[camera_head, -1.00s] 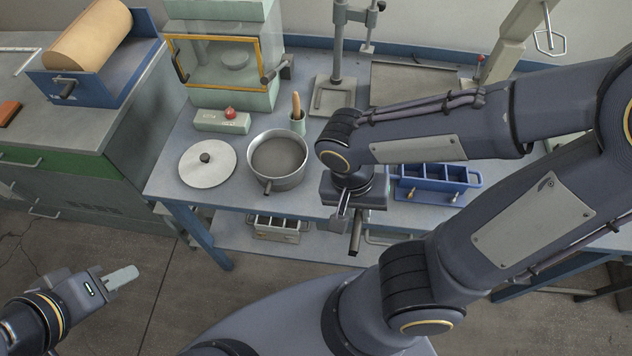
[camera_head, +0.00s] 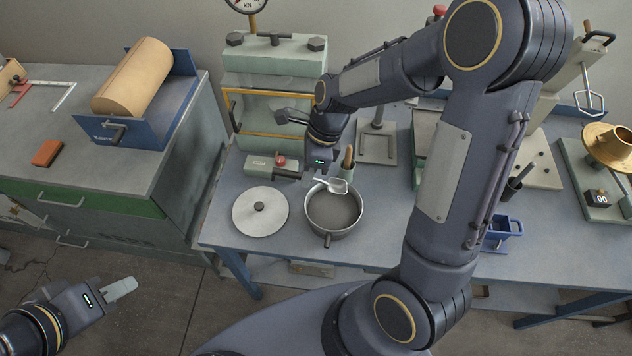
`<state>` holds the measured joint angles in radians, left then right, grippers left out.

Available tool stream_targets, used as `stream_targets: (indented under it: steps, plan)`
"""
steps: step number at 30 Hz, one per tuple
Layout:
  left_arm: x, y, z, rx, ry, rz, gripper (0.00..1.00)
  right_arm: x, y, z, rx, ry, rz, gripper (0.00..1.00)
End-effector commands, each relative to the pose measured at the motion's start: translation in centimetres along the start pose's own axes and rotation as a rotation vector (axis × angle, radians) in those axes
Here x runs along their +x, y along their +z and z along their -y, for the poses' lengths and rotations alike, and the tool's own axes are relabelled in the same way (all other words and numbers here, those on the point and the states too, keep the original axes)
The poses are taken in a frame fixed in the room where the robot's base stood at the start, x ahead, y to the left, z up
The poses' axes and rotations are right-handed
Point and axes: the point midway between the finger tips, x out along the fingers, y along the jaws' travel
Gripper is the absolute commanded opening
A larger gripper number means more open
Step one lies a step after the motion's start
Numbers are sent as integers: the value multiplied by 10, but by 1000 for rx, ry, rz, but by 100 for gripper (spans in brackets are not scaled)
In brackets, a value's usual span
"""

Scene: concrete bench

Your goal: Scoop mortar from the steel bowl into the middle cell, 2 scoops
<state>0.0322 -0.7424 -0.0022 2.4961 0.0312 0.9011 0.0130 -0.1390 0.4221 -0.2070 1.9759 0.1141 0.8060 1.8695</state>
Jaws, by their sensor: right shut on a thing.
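The steel bowl (camera_head: 359,222) stands on the bench with grey mortar (camera_head: 330,208) inside. My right gripper (camera_head: 322,178) is above the bowl's far-left side, shut on a small metal scoop (camera_head: 340,187). The scoop's pan shows over the far part of the bowl. I cannot tell whether it touches the mortar or carries any. The blue mould (camera_head: 505,232) is mostly hidden behind my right arm; only its right end shows, and the middle cell is out of sight. My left gripper (camera_head: 120,288) is low at the left, away from the bench, with its jaw gap not clear.
A round lid (camera_head: 260,213) lies left of the bowl. A cup holding a wooden-handled tool (camera_head: 348,158) stands just behind the bowl. A brass funnel device (camera_head: 605,145) is at right.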

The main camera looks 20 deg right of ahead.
Motion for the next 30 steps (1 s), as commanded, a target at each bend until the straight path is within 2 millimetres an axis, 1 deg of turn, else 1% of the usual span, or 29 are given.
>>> stream_targets:
  steps: [5,13,14,15,30]
  plan:
    - [-1,0,0,0,0,0,32,3,-4,5,26,-6,55,0]
    - [0,0,0,0,0,0,32,14,-23,7,-8,-13,243,0]
    - [10,5,5,0,0,-1,32,20,-24,8,-18,-14,251,0]
    - [16,8,7,0,0,0,32,22,-25,9,-22,-14,265,0]
    - [74,38,34,0,0,0,32,32,-42,10,-64,-18,453,0]
